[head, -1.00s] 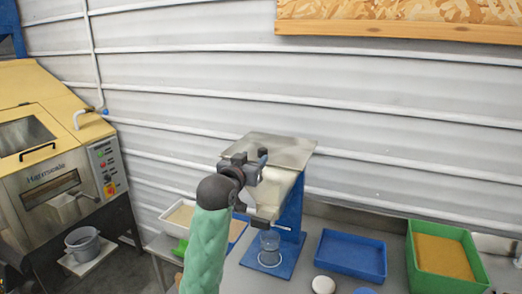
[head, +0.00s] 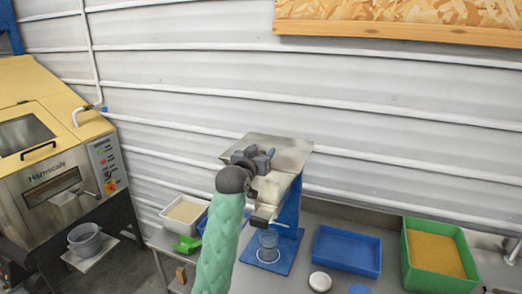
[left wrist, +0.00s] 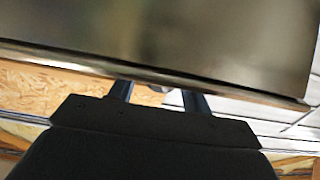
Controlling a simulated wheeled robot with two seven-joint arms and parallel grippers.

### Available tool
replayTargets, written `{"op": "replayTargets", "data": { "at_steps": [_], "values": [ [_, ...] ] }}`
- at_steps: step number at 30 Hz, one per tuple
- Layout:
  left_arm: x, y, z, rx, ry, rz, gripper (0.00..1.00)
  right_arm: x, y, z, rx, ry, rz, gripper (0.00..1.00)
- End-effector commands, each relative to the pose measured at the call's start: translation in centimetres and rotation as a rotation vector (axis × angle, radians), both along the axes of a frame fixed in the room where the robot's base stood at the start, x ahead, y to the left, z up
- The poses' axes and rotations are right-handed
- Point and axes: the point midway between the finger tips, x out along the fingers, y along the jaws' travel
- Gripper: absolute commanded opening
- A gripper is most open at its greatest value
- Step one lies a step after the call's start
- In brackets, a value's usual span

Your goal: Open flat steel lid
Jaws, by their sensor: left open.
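The flat steel lid (head: 285,146) lies on top of the hopper, which stands on a blue stand (head: 289,210) on the bench. My left gripper (head: 262,155) is open at the lid's front left part and covers some of it in the head view. In the left wrist view the lid (left wrist: 180,40) is a large dull plate with a bright edge, close in front of the gripper (left wrist: 158,92). The finger ends reach that edge and their tips are hidden; I cannot tell whether they touch it. My right gripper is not in view.
A clear beaker (head: 268,245) stands under the hopper. A blue tray (head: 347,252) and a green bin (head: 409,265) of orange-brown grain are to the right. A white tray (head: 166,222) is to the left. The ribbed wall is close behind.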

Motion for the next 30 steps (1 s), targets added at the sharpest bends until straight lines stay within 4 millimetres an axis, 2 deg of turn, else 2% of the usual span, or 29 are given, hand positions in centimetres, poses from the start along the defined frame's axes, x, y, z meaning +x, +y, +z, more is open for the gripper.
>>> {"op": "replayTargets", "data": {
  "at_steps": [5, 12, 22, 30],
  "values": [
    [0.0, 0.0, 0.0, 0.0, 0.0, 0.0, 0.49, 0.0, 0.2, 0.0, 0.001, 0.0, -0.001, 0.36],
    [0.0, 0.0, 0.0, 0.0, 0.0, 0.0, 0.02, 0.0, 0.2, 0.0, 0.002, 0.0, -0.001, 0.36],
    [0.1, 0.0, 0.5, 0.006, 0.015, 0.0, 0.0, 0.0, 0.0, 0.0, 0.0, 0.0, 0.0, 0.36],
    [0.5, -0.1, 2.7, 0.038, 0.107, 0.001, 0.0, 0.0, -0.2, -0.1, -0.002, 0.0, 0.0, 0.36]
  ]
}}
